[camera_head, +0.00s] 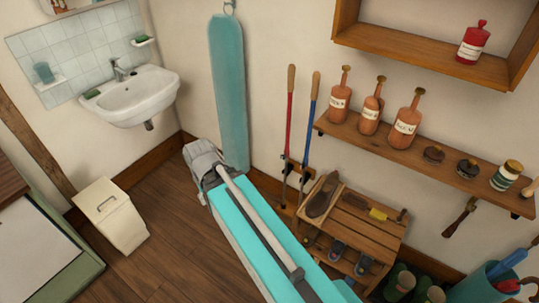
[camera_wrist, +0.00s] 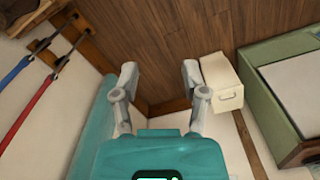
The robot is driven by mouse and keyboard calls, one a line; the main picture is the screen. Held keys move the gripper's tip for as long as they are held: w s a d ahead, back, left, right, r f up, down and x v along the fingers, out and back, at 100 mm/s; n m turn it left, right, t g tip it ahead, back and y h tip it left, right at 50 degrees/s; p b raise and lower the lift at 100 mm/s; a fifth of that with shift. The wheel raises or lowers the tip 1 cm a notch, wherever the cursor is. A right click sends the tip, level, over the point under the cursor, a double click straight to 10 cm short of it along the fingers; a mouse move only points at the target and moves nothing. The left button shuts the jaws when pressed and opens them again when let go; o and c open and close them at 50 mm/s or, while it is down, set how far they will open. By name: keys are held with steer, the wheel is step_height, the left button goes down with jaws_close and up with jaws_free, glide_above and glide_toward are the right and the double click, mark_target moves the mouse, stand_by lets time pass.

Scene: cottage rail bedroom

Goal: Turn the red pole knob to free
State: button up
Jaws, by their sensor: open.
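The red pole (camera_head: 290,110) leans upright against the wall, beside the blue pole (camera_head: 312,118). Their lower ends run to a wooden rack with small dark fittings (camera_head: 286,166); which of these is the knob, and how it is turned, is too small to tell. In the wrist view the red pole (camera_wrist: 42,95) and the blue pole (camera_wrist: 14,74) cross the upper left, left of my fingers. My gripper (camera_wrist: 159,75) is open and empty, fingers spread over the floor. In the head view my gripper (camera_head: 203,160) is left of the poles, apart from them.
A teal ironing board (camera_head: 228,90) hangs on the wall behind my gripper. A wooden slatted bench (camera_head: 365,225) with brushes and shoes stands right of the poles. A bottle shelf (camera_head: 430,165) juts above it. A white bin (camera_head: 110,217) and sink (camera_head: 135,98) are left.

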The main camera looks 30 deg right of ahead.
steer(key=shift+w, duration=0.25)
steer(key=shift+o, duration=1.2)
steer(key=shift+d, duration=0.1)
steer(key=shift+o, duration=0.3)
steer(key=shift+w+d+f+b, duration=0.25)
steer(key=shift+f+b, duration=0.1)
steer(key=shift+f, duration=0.05)
steer(key=w+d+f+m+t+h+b, duration=0.1)
steer(key=w+d+f+m+h+b, duration=0.3)
steer(key=w+d+f+b, duration=0.4)
steer(key=w+d+f+m+t+h+b, duration=0.2)
steer(key=w+d+f+m+h+b, duration=0.2)
steer(key=w+d+f+b, duration=0.4)
steer(key=w+d+f+m+t+h+b, duration=0.2)
steer(key=w+d+f+m+h+b, duration=0.2)
steer(key=w+d+f+b, duration=0.4)
steer(key=shift+w+d+f+m+h+b, duration=0.3)
steer(key=shift+d+f+b, duration=1.3)
steer(key=shift+d+b, duration=2.45)
steer(key=shift+w+d+f+m+b, duration=0.1)
steer(key=shift+d+f+m+b, duration=0.4)
steer(key=shift+d+f+b, duration=2.3)
